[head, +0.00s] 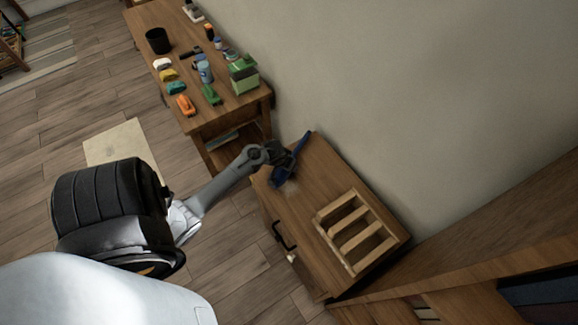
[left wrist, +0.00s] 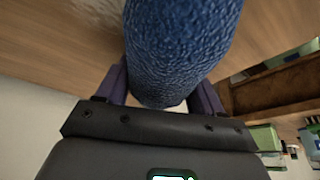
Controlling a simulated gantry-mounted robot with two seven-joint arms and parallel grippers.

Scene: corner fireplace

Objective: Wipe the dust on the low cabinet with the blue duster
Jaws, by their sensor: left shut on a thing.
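The low cabinet (head: 318,170) stands against the wall, with a dark handle on its front. My left gripper (head: 280,162) is over the cabinet's far left end, shut on the blue duster (head: 291,163). In the left wrist view the duster (left wrist: 182,45) is a textured blue cylinder between the two fingers. A pale, greyish dust patch (head: 291,187) lies on the cabinet top just beside the duster. It also shows at the top left of the left wrist view (left wrist: 100,12). I cannot tell whether the duster touches the wood. My right gripper is not in view.
A slatted wooden rack (head: 362,232) sits on the near right part of the cabinet top. A wooden table (head: 178,30) behind holds several bottles, brushes, a black cup (head: 158,41) and a green box (head: 243,75). A wall borders the cabinet on the right.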

